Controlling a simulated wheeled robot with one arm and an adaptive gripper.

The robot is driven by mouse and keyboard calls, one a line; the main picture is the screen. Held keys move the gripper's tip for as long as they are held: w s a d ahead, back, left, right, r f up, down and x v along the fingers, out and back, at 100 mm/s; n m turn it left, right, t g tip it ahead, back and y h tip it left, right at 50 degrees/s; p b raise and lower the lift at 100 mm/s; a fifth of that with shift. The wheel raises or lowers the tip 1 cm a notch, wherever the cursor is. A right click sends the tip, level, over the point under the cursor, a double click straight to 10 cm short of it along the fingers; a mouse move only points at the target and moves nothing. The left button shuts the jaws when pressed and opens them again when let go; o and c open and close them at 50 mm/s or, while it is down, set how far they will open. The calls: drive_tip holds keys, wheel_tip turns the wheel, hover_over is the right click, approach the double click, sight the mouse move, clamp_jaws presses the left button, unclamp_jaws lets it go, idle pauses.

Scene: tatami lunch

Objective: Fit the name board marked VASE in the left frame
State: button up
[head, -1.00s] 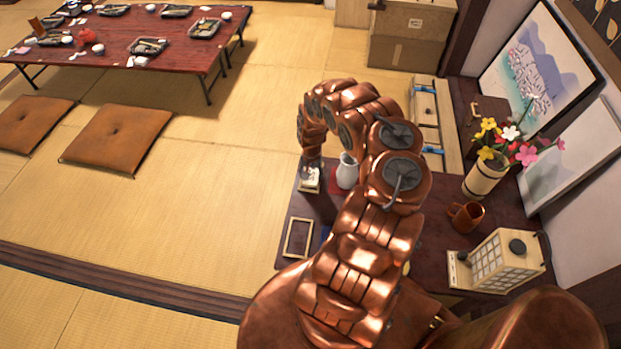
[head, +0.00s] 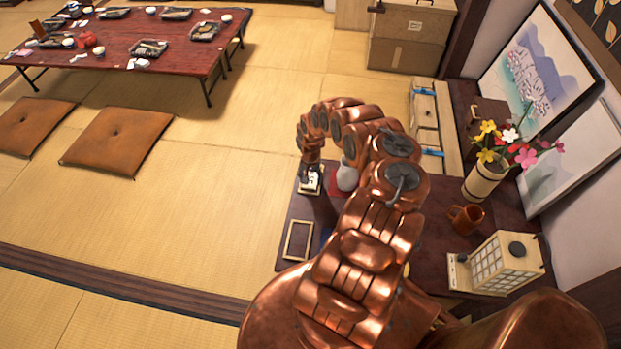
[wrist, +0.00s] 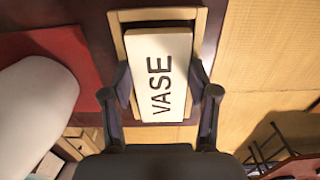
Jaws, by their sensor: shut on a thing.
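The white name board marked VASE (wrist: 160,72) is between the fingers of my gripper (wrist: 160,88), which is shut on its two long sides. The board lies over the pale wooden left frame (wrist: 155,14), whose far rim and side edges show around it. I cannot tell whether the board is seated in the frame or still just above it. In the head view my gripper (head: 309,176) is over this frame (head: 310,191) and hides much of it. The white vase (head: 347,177) stands beside it on a red mat (wrist: 55,50).
An empty wooden frame (head: 298,240) lies nearer on the dark table (head: 440,235). Tatami floor (head: 180,220) is open on the left.

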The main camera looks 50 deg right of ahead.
drive_tip(key=shift+s+f+b, duration=0.15)
drive_tip(key=shift+f+b, duration=0.25)
drive_tip(key=shift+f, duration=0.1)
drive_tip(key=shift+a+f, duration=0.1)
drive_tip(key=shift+c, duration=0.6)
drive_tip(key=o, duration=1.1)
drive_tip(key=shift+f, duration=0.1)
drive_tip(key=shift+o, duration=0.9)
drive_tip(key=shift+f, duration=0.2)
drive_tip(key=shift+o, duration=0.6)
drive_tip(key=shift+r, duration=0.15)
